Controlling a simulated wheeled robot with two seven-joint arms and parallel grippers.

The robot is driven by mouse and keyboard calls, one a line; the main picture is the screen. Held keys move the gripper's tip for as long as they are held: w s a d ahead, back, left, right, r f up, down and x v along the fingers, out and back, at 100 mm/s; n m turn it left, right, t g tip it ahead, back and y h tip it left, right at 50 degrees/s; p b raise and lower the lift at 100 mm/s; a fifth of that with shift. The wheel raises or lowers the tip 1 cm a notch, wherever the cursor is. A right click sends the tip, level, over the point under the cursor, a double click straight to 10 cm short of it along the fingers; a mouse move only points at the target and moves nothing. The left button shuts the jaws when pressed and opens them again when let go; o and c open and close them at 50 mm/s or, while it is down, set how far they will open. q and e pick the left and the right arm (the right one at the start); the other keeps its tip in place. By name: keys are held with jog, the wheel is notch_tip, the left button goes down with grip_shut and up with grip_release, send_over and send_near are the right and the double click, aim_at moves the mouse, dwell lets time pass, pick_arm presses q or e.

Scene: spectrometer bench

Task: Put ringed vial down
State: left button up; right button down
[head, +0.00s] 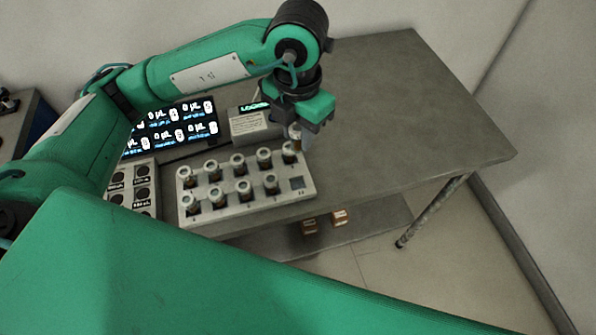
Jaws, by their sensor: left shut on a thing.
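My left gripper (299,127) hangs over the right end of the vial rack. It is shut on a small vial (295,133) with an amber tint, mostly hidden between the fingers. I cannot make out a ring on it. The pale rack (251,207) holds two rows of capped vials. The front row has an empty square slot (297,183) at its right end. The held vial shows just above the back-right vial (289,152); I cannot tell the gap between them. My right gripper is not in view.
A display (168,130) with several readouts and a small grey device (254,124) stand behind the rack. A panel with dark round holes (142,193) is at its left. The table (410,120) is bare to the right. Two small boxes (325,222) sit on a lower shelf.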

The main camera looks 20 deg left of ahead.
pick_arm(q)
notch_tip(320, 180, down, 11)
jog(key=shift+r+p, duration=0.15)
jog(key=shift+p, duration=0.75)
notch_tip(320, 180, down, 4)
jog(key=shift+r+p, duration=0.15)
jog(key=shift+p, duration=0.2)
jog(key=shift+f, duration=0.2)
jog(key=o, duration=0.9)
jog(key=shift+r, duration=0.1)
jog(key=shift+o, duration=0.2)
